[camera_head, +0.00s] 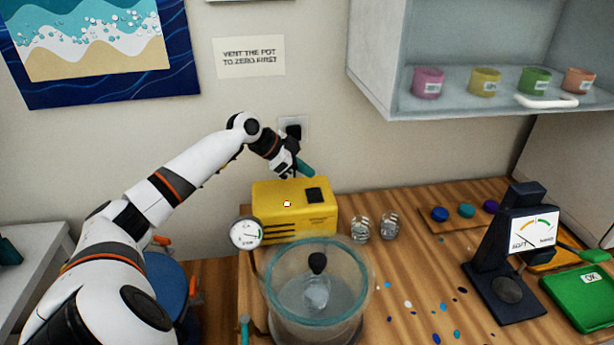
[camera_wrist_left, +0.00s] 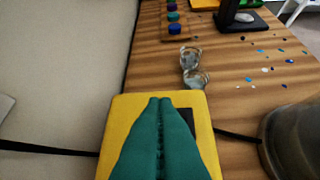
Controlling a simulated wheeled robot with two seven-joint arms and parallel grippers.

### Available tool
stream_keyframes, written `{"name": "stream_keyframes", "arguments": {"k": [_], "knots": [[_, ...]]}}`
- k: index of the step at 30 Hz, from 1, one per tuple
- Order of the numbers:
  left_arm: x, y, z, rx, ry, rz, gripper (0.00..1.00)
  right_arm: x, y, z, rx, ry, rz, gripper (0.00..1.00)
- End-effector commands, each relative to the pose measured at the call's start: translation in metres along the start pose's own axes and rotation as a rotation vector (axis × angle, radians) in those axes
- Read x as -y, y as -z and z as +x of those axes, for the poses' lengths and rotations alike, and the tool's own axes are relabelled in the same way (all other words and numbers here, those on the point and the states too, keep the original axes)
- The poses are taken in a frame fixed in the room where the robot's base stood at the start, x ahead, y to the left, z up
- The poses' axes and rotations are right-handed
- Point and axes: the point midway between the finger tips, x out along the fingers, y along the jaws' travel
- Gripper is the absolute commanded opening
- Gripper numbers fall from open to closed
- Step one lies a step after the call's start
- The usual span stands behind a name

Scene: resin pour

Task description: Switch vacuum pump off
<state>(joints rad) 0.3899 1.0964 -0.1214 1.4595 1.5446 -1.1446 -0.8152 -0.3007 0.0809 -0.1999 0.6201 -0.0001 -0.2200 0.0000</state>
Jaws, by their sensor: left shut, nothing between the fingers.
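The yellow vacuum pump (camera_head: 270,222) stands at the back left of the wooden bench. A black switch (camera_head: 314,195) sits on its top, and a small reddish light (camera_head: 287,203) shows on its front. My left gripper (camera_head: 309,173) is above the pump's top, just behind and above the switch, with its teal fingers shut and empty. In the left wrist view the closed fingers (camera_wrist_left: 160,103) lie over the yellow pump (camera_wrist_left: 125,110) and partly hide the black switch (camera_wrist_left: 187,121). I cannot tell whether the fingertips touch the pump. My right gripper is not in view.
A round gauge (camera_head: 246,233) and a clear pot (camera_head: 285,315) stand in front of the pump. Two small glasses (camera_head: 360,231) are right of it. A black wall plug (camera_head: 294,131) is behind my left wrist. A dark stand with a dial (camera_head: 505,285) is farther right.

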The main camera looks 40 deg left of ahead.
Motion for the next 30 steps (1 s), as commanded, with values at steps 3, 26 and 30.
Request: {"name": "stream_keyframes", "arguments": {"k": [3, 26, 30], "knots": [[0.000, 0.007, 0.017, -0.002, 0.002, -0.004, 0.00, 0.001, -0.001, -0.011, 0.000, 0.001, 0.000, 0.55], [-0.001, 0.036, 0.046, 0.000, 0.000, -0.001, 0.00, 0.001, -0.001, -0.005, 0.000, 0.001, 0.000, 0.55], [-0.002, 0.034, 0.042, -0.002, 0.002, -0.001, 0.00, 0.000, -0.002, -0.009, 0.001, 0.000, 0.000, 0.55]]}}
